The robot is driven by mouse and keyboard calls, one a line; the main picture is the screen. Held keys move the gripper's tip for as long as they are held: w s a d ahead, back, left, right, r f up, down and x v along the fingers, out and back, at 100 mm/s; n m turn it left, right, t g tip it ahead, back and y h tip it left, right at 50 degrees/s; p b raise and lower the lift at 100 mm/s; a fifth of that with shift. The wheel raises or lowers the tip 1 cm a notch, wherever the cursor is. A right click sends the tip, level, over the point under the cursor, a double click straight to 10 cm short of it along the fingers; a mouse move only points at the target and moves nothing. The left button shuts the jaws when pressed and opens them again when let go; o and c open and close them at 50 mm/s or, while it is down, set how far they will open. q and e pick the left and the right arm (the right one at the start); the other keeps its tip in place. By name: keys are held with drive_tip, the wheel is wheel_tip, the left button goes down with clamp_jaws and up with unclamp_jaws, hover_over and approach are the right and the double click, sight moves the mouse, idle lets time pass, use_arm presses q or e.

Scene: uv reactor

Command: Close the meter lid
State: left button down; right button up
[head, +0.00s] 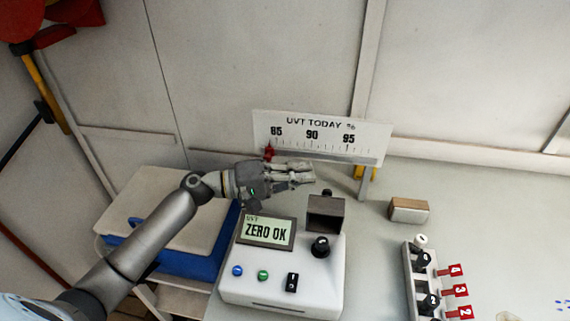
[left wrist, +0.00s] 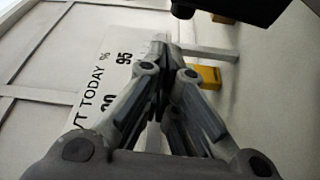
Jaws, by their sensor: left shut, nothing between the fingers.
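The white meter (head: 285,290) stands on the bench, with a display reading "ZERO OK" (head: 266,231). At its back right is the dark grey meter lid (head: 325,214), which looks raised, with a small black knob at its top edge. I cannot tell its exact angle. My left gripper (head: 313,176) is shut and empty, just above and behind the lid, its fingers pointing right. The shut fingers also show in the left wrist view (left wrist: 165,85). A dark shape at the top of that view may be the lid. My right gripper is out of view.
A "UVT TODAY %" scale board (head: 320,135) stands close behind my left gripper. A blue cooler with a pale lid (head: 160,205) is left of the meter. A small brown block (head: 408,210) and a numbered vial rack (head: 412,275) are to the right.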

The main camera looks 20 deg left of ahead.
use_arm(q)
drive_tip(key=s+p, duration=0.1)
drive_tip(key=s, duration=0.2)
drive_tip(key=shift+d+f, duration=0.1)
drive_tip(key=shift+d, duration=0.05)
idle(0.4)
